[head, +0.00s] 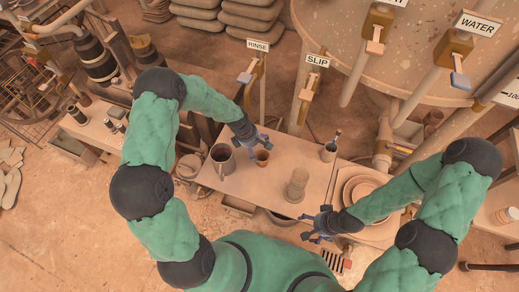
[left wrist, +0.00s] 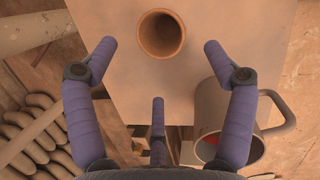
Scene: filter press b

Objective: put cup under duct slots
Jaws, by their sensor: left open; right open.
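A small terracotta cup (head: 262,157) stands upright on the table (head: 240,185). In the left wrist view the cup (left wrist: 161,33) shows its round open mouth at the top centre. My left gripper (head: 252,141) is open and empty above the table, close to the cup. In the left wrist view the fingers of my left gripper (left wrist: 158,62) are spread, with the cup beyond their tips. My right gripper (head: 316,226) is open and empty near the table's front right edge. A slotted panel (head: 336,262) shows low in the head view; I cannot tell whether these are the duct slots.
A grey handled mug (head: 222,160) stands left of the cup; the mug (left wrist: 215,98) is close beside one finger in the wrist view. A stacked round column (head: 296,185) and a tool-filled pot (head: 329,152) stand to the right. Pipes with RINSE (head: 258,45) and SLIP (head: 317,61) signs rise behind.

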